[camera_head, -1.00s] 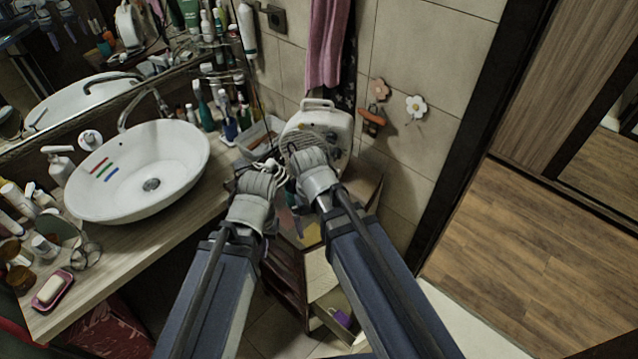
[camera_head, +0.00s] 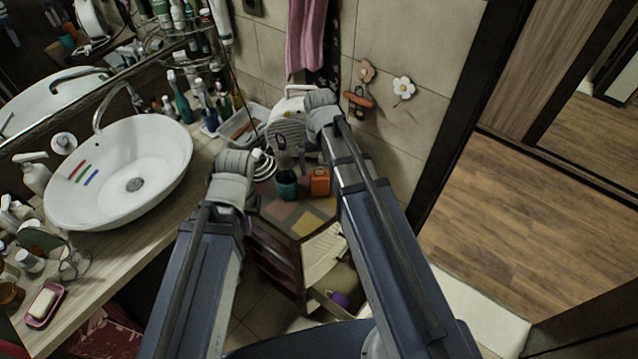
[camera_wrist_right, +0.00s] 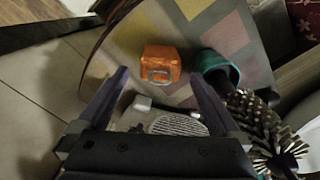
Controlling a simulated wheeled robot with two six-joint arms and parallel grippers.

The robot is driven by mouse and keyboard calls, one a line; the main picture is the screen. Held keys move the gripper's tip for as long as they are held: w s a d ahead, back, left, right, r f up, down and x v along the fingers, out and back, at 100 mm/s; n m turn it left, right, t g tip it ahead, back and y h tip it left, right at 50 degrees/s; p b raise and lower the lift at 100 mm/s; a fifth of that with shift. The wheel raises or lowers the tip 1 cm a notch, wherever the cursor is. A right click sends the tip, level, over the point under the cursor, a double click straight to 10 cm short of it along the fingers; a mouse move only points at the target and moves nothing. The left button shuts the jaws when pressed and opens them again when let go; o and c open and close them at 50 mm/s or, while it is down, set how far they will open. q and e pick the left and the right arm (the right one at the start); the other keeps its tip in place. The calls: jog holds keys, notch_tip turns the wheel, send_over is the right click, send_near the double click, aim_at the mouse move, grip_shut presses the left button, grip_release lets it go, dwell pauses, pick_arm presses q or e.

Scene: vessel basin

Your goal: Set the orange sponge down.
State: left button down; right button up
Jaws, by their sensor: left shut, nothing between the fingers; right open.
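The orange sponge (camera_head: 320,182) is a small boxy block on the colored-patch top of a low stand (camera_head: 322,206), right of a teal cup (camera_head: 287,184). In the right wrist view the sponge (camera_wrist_right: 160,66) lies ahead of my right gripper (camera_wrist_right: 158,84), whose fingers are spread and hold nothing. In the head view the right gripper is largely hidden by its own wrist. My left gripper (camera_head: 263,165) is shut and empty, left of the teal cup.
A white appliance (camera_head: 284,128) stands behind the sponge by the tiled wall. A dark brush (camera_wrist_right: 262,125) is near the teal cup (camera_wrist_right: 216,68) in the wrist view. The sink basin (camera_head: 120,170) and bottles fill the counter at left. Wooden floor is clear at right.

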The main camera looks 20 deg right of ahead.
aim_at(319, 174)
jog(key=shift+w+f+b, duration=0.15)
jog(key=shift+f+b, duration=1.6)
jog(key=shift+f, duration=0.15)
jog(key=shift+w+f+b, duration=0.15)
jog(key=shift+f+b, duration=1.6)
jog(key=shift+f, duration=0.1)
jog(key=shift+r, duration=0.1)
jog(key=shift+c, duration=0.2)
jog(key=c, duration=1.4)
jog(key=shift+r, duration=0.1)
notch_tip(319, 174, up, 10)
jog(key=p, duration=1)
